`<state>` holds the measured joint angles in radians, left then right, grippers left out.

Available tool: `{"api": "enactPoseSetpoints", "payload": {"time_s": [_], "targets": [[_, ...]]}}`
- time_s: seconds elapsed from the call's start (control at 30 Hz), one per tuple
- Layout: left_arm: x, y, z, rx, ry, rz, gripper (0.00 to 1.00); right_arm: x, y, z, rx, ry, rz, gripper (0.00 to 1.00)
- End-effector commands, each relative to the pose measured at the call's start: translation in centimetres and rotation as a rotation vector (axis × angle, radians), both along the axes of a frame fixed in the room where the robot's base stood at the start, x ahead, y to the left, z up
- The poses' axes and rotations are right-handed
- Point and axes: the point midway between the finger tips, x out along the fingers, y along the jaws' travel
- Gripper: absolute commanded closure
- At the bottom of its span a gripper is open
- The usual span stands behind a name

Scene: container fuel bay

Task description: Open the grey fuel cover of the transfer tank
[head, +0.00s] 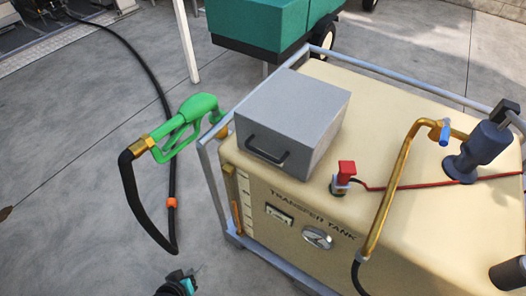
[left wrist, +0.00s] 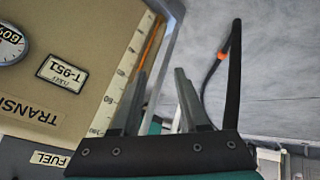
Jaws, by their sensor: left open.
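The grey fuel cover (head: 310,105) is a box shape on the top of the cream transfer tank (head: 415,120), at its left end. It looks closed, with a black bar handle (head: 266,150) on its front face. My left gripper (head: 188,280) is at the bottom of the head view, left of the tank's front and apart from the handle. In the left wrist view its two fingers (left wrist: 158,88) are spread with nothing between them. That view also shows the tank front (left wrist: 85,50) and a grey surface with a FUEL label (left wrist: 48,158). My right gripper is not in view.
A grey rail frame (head: 208,165) surrounds the tank. A green nozzle (head: 198,108) on a black hose (head: 160,85) is left of it. A red-capped fitting (head: 346,170), a brass pipe (head: 390,190) and a dark pump (head: 485,150) stand on top. Floor at left is mostly clear.

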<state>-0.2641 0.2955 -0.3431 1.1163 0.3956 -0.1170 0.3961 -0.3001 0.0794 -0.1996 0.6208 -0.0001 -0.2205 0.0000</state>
Motion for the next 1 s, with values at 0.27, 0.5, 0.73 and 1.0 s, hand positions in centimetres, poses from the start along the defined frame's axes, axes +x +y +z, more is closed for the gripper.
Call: {"api": "enactPoseSetpoints", "payload": {"time_s": [0.27,0.5,0.73,1.0], "targets": [[9.9,-5.8,15.5,-0.543,-0.236,0.172,0.56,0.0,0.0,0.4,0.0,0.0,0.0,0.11],[11.1,-10.4,25.5,-0.943,-0.229,0.22,0.56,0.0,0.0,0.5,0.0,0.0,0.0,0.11],[11.1,-11.8,28.1,-1.058,-0.204,0.232,0.56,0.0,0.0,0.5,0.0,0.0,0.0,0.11],[14.4,-14.0,27.3,-1.059,-0.208,0.233,0.56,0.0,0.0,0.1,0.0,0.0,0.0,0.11]]}}
